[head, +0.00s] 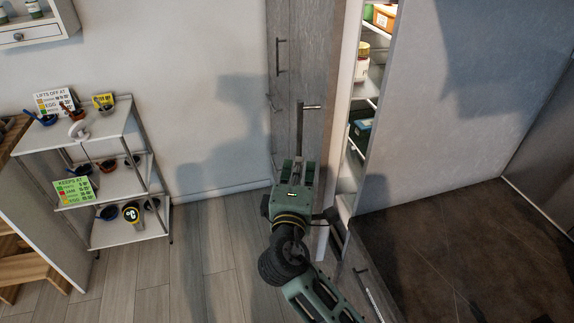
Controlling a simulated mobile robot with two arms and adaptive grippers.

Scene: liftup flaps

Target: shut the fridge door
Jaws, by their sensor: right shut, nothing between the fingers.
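The fridge door (334,70) is a tall grey wood-grain panel standing open, with a pale inner edge. A gap beside it shows the lit fridge interior (372,85). A long metal handle (299,125) stands out from the grey front. My right gripper (297,170) is shut and empty, in front of the grey front near the handle's lower end. I cannot tell whether it touches the door or handle. The gripper and arm hide the panel's lower part. My left gripper is out of view.
Inside the fridge are a white-lidded jar (362,62), an orange box (384,16) and a dark green box (361,131). A shelf rack (108,190) with signs and small pots stands at the left. The wood floor (220,260) between is clear.

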